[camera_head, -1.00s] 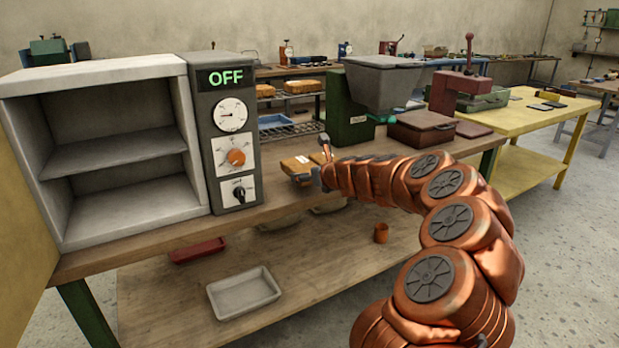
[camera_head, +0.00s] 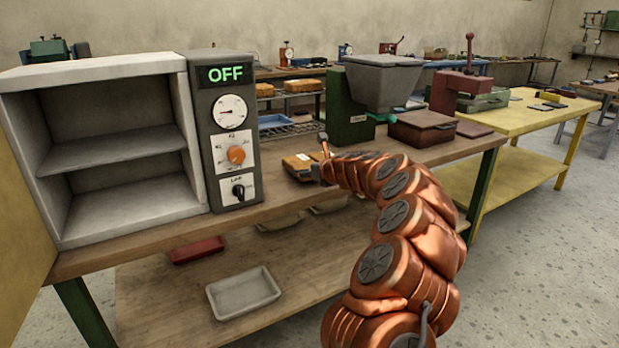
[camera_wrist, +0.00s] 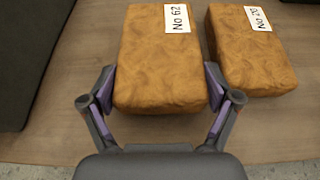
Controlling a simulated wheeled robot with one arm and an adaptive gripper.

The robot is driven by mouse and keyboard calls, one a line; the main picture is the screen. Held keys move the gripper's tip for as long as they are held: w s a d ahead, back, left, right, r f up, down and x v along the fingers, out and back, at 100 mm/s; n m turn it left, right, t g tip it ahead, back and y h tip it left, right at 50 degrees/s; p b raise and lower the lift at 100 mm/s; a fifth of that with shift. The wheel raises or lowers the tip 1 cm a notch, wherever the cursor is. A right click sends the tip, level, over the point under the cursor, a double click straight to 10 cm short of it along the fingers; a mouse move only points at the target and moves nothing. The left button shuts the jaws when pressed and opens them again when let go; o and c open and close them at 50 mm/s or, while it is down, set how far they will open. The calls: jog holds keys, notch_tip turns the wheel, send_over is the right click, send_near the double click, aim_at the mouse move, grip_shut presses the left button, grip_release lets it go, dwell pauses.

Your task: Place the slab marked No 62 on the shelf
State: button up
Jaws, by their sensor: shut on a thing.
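The slab marked No 62 (camera_wrist: 160,60) is a brown, rough block with a white label, lying on the wooden bench. My gripper (camera_wrist: 160,95) has one finger on each side of its near end and is shut on it. In the head view my gripper (camera_head: 318,170) is at the bench's front edge, partly hiding the slabs (camera_head: 297,162). A similar slab marked No 20 (camera_wrist: 255,55) lies just right of it, with a narrow gap. A light grey cabinet (camera_head: 95,70) stands open at the left, with an empty inner shelf (camera_head: 110,150).
A grey control box (camera_head: 225,130) reading OFF stands between cabinet and slabs. Behind is a rack (camera_head: 290,130) with brown slabs on its upper level. A green machine with a hopper (camera_head: 380,85) and a brown box (camera_head: 422,128) stand to the right. A white tray (camera_head: 243,292) lies below.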

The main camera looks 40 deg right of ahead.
jog(key=shift+f, duration=0.8)
jog(key=shift+r, duration=0.1)
jog(key=o, duration=1.4)
jog(key=shift+s+r, duration=0.3)
jog(key=shift+s, duration=0.25)
jog(key=shift+p+v, duration=1.05)
jog(key=shift+v, duration=4.35)
